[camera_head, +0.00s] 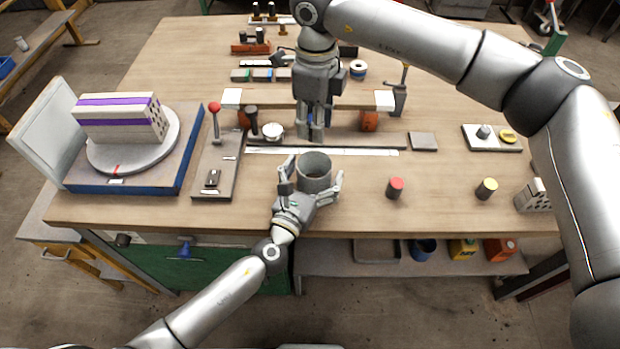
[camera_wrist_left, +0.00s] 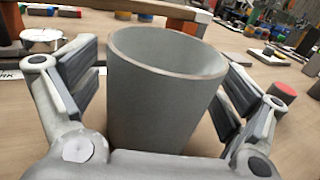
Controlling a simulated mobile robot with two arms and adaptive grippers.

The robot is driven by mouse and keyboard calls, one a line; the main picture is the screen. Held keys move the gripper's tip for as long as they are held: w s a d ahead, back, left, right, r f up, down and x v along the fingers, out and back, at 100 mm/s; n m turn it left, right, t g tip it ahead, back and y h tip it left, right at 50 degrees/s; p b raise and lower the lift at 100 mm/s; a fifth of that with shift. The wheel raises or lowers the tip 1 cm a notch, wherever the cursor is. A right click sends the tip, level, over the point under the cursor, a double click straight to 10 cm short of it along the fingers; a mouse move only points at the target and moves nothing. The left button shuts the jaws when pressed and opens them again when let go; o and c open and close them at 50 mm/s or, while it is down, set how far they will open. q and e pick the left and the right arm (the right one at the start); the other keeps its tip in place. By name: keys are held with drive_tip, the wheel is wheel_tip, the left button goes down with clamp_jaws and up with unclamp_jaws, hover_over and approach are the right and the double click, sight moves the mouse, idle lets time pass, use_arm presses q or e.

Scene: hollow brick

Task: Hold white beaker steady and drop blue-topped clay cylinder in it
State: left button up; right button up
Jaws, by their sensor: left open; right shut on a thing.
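The beaker (camera_head: 315,185), pale grey in these views, stands upright on the near middle of the bench. It also fills the middle of the left wrist view (camera_wrist_left: 160,95), and the visible part of its inside looks empty. My left gripper (camera_head: 312,177) is open, with one finger on either side of the beaker; in the left wrist view a gap shows near the right finger. My right gripper (camera_head: 311,134) points down just behind the beaker, shut on the blue-topped clay cylinder (camera_head: 310,119). The fingers hide most of this cylinder; only a little blue shows between them.
A red-topped cylinder (camera_head: 395,189) and a yellow-topped cylinder (camera_head: 486,189) stand to the right. A long metal strip (camera_head: 350,152) lies behind the beaker. A lever fixture (camera_head: 216,165) and a turntable with a brick (camera_head: 120,122) are on the left. Bench between beaker and red-topped cylinder is clear.

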use_arm(q)
drive_tip(key=shift+c, duration=0.4)
drive_tip(key=c, duration=1.2)
drive_tip(key=shift+c, duration=0.2)
use_arm(e)
drive_tip(key=shift+f, duration=2.2)
drive_tip(key=o, duration=1.2)
drive_tip(key=shift+c, duration=0.2)
drive_tip(key=shift+r, duration=0.1)
